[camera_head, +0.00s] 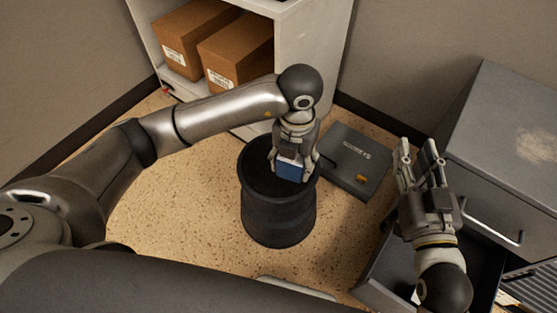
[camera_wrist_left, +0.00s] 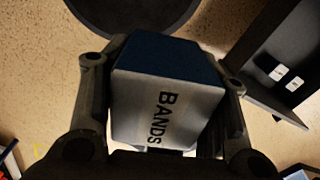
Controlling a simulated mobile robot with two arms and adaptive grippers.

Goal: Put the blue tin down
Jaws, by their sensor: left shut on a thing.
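My left gripper (camera_head: 293,165) is shut on a blue tin (camera_head: 290,172), above the flat top of a black drum (camera_head: 279,215). In the left wrist view the tin (camera_wrist_left: 165,95) sits between both fingers, with a pale side lettered "BANDS" and a dark blue face. The drum's round top (camera_wrist_left: 130,12) shows beyond it at the upper edge. I cannot tell whether the tin touches the drum. My right gripper (camera_head: 417,150) is empty, its fingers apart, beside the grey cabinet.
A flat dark grey case (camera_head: 345,160) with lettering lies right of the drum. A grey cabinet (camera_head: 515,130) stands at right, with an open drawer (camera_head: 375,282) below my right gripper. A white shelf (camera_head: 310,50) holds brown boxes (camera_head: 238,50) behind. Speckled floor (camera_head: 190,200) is clear left of the drum.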

